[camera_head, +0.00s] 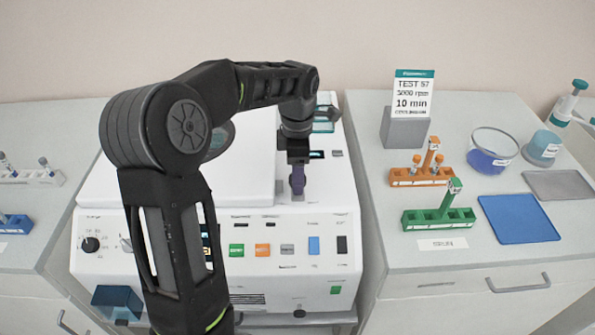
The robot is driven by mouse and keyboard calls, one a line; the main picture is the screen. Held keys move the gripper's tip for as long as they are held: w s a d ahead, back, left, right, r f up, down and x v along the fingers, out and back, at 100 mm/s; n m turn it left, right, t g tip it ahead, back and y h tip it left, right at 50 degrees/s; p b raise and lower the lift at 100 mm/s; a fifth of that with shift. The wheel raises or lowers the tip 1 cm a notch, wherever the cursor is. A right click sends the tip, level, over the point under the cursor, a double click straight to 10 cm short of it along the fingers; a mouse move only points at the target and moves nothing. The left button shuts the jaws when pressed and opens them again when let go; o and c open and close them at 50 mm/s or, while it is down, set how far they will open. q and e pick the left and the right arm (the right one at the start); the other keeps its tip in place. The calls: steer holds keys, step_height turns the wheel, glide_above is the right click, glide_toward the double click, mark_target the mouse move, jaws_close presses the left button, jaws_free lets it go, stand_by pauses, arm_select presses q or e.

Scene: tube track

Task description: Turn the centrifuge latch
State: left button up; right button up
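The white centrifuge (258,205) stands in the middle, with its front panel of coloured buttons facing me. Its lid (245,160) looks closed, but my arm covers part of it. My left arm comes in from the lower left, bends over the machine and points its gripper (297,186) down at the top front edge, right of the lid. The gripper's fingers are small and dark, and I cannot tell whether they are apart or shut. I cannot make out the latch; the gripper may hide it. My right gripper is not in view.
The right bench holds a sign (411,95) on a grey stand, an orange rack (420,176), a green rack (438,218), a blue mat (518,219) and a bowl (492,150). The left bench holds a white rack (30,177) and a blue rack (15,224).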

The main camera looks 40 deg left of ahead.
arm_select(q)
jaws_close()
stand_by(0.6)
steer(key=shift+m, duration=0.4)
steer(key=m, duration=0.3)
steer(key=shift+m, duration=0.3)
steer(key=m, duration=0.4)
steer(key=shift+r+m, duration=0.1)
steer(key=shift+m, duration=0.2)
steer(key=m, duration=0.8)
steer(key=shift+m, duration=0.4)
